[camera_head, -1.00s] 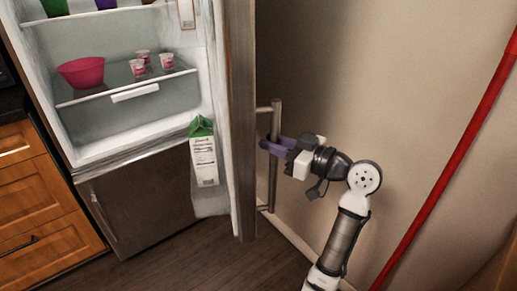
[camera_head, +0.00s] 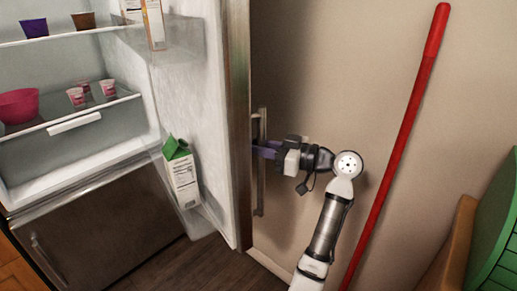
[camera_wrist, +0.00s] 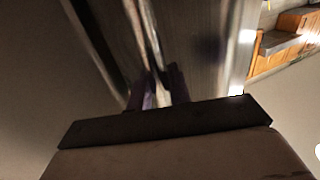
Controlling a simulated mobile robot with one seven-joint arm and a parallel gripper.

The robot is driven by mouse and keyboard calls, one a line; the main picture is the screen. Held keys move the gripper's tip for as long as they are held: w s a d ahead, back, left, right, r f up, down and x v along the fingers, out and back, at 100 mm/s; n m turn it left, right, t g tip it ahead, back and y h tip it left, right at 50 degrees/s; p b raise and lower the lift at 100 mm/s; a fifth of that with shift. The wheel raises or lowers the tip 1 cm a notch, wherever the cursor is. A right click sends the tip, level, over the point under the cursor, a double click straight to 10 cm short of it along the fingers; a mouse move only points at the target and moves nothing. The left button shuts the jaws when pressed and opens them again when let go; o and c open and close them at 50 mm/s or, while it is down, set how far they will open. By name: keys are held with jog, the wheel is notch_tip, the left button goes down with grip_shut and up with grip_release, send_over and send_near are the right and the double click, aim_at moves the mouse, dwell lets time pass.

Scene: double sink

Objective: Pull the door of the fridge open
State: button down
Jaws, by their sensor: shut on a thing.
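The fridge door (camera_head: 238,120) stands wide open, seen nearly edge-on in the head view, with its outer face towards the wall on the right. A vertical bar handle (camera_head: 261,185) is fixed to that outer face. My gripper (camera_head: 262,150), with purple fingers, is shut on the handle at about its middle. In the wrist view the handle (camera_wrist: 148,40) runs up from between the dark fingers, which are partly hidden by the gripper body. The fridge interior (camera_head: 60,160) is exposed on the left.
A pink bowl (camera_head: 18,105) and small cups (camera_head: 76,96) stand on a fridge shelf. A green-topped carton (camera_head: 182,175) sits in the door's lower shelf. A red pole (camera_head: 400,150) leans right of my arm. A beige wall (camera_head: 330,60) is close behind the door.

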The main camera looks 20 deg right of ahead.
jog(key=c, duration=1.3)
grip_release()
jog(key=shift+c, duration=0.2)
jog(key=shift+d, duration=0.1)
jog(key=b+v, duration=0.1)
jog(key=v, duration=1.2)
jog(key=shift+s+d, duration=0.2)
jog(key=shift+s, duration=0.1)
